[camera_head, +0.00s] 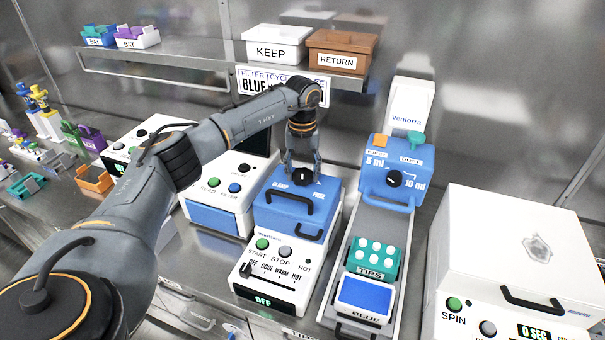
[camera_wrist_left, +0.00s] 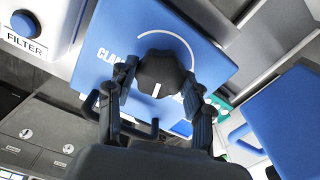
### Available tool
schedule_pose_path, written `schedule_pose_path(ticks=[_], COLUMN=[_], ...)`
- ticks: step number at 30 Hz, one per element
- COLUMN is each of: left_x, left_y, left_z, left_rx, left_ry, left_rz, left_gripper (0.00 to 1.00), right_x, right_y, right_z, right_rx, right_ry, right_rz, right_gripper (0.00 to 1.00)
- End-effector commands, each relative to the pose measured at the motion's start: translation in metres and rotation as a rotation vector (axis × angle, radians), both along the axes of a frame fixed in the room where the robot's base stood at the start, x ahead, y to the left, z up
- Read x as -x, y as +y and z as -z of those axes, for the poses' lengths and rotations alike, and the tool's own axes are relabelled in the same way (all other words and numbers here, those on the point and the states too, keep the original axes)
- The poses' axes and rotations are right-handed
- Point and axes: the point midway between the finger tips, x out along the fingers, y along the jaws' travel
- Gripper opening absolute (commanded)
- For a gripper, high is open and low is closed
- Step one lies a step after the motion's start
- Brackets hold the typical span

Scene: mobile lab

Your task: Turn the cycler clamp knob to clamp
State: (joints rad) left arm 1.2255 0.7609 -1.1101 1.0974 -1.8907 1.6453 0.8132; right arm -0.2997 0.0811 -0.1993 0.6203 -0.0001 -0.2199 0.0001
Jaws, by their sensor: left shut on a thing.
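The cycler (camera_head: 275,255) is a white unit with a blue lid (camera_head: 284,215). A black clamp knob (camera_head: 302,175) sits on the lid, between the words CLAMP and FREE. My left gripper (camera_head: 302,170) reaches down from above and is shut on the knob. In the left wrist view, the gripper's fingers (camera_wrist_left: 155,95) stand on both sides of the round black knob (camera_wrist_left: 160,70). A short white mark on the knob points down in that picture, and a white arc curves over it on the lid. The FREE label is mostly hidden there. My right gripper is out of view.
A black lid handle (camera_head: 290,203) is just in front of the knob. The blue dosing unit (camera_head: 390,185) with its own knob and the teal tips rack (camera_head: 372,260) stand to the right. A white spinner (camera_head: 515,260) is at the far right. A shelf with boxes (camera_head: 270,45) runs behind.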

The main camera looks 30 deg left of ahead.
Motion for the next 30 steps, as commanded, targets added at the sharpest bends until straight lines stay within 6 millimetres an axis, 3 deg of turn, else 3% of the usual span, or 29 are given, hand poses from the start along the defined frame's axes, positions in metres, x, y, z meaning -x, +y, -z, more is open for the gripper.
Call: schedule_pose_path(ticks=[30], left_x=[0.000], left_y=[0.000], left_z=[0.001], left_rx=[0.000], left_ry=[-0.001], left_rz=[0.966], left_gripper=[0.20], right_x=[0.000], right_y=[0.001], right_z=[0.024], right_rx=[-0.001], right_ry=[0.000], right_rz=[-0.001], right_gripper=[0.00])
